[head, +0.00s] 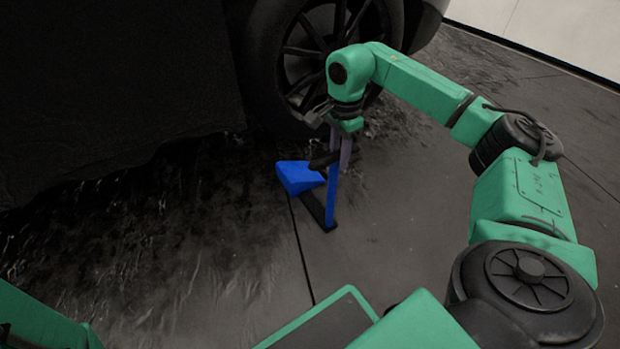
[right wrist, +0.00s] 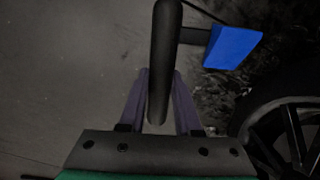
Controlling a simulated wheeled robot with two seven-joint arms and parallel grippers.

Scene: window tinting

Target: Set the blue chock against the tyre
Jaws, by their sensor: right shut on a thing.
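The blue chock (head: 299,177) is a wedge near the front wheel, apart from the tyre (head: 268,85) in the head view. It also shows at the upper right of the right wrist view (right wrist: 232,46), with the tyre (right wrist: 262,110) below it. My right gripper (head: 338,152) is shut on the chock's dark handle (right wrist: 165,55), which runs between its two purple fingers. A thin blue bar (head: 331,200) stands below the gripper; I cannot tell whether it belongs to the chock. I cannot tell whether the chock touches the floor. My left gripper is out of view.
A dark car body (head: 110,80) fills the upper left. The floor (head: 420,215) is dark and glossy, with seams, and clear to the right of the chock. A pale wall (head: 550,30) stands at the upper right.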

